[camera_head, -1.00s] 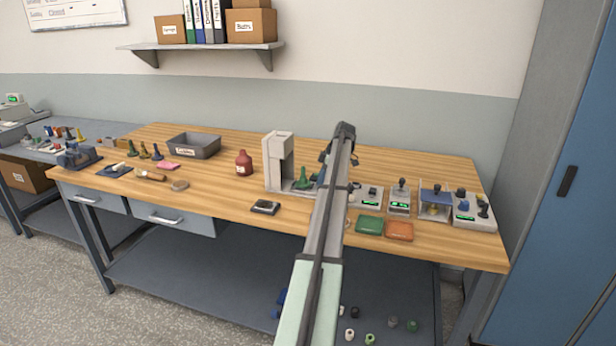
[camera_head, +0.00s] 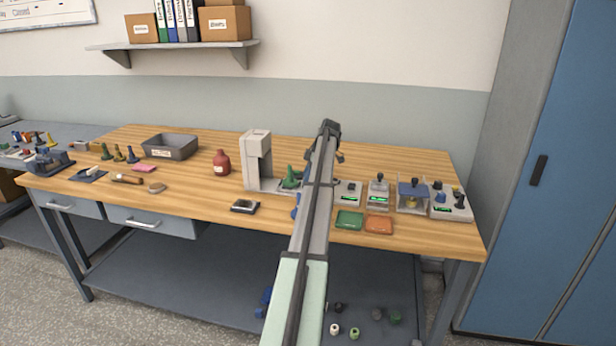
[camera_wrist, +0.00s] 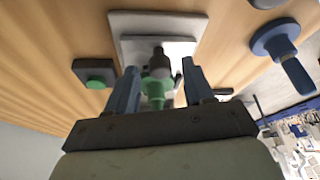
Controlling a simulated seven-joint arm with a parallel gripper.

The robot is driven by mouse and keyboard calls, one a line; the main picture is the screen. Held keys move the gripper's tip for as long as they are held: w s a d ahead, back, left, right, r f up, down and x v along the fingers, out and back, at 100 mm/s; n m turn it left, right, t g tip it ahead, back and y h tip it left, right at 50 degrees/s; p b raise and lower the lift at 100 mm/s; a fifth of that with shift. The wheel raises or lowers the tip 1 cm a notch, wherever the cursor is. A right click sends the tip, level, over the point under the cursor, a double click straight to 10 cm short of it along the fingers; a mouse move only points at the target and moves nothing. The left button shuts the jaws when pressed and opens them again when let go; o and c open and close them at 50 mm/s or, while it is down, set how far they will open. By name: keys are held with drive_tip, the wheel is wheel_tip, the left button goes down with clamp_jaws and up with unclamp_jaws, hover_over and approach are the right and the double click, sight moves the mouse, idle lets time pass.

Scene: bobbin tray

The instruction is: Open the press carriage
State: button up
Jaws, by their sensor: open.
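A pale grey upright press (camera_head: 257,160) stands on the wooden bench, left of my arm in the head view. A green cone-shaped piece (camera_head: 290,179) is on its low base, right of the column. The right part of the base is hidden by my arm, so I cannot tell how the carriage stands. Contact is unclear.
A dark block with a green button (camera_wrist: 90,68) and a blue handled part (camera_wrist: 275,42) flank the gripper. Several small devices (camera_head: 379,194) and green (camera_head: 349,221) and orange (camera_head: 379,224) trays are right of my arm. A red bottle (camera_head: 222,163) stands left of the press.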

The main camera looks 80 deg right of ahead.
drive_tip(key=shift+r, duration=0.1)
drive_tip(key=v, duration=1.3)
drive_tip(key=shift+s+r, duration=0.2)
drive_tip(key=shift+r, duration=0.05)
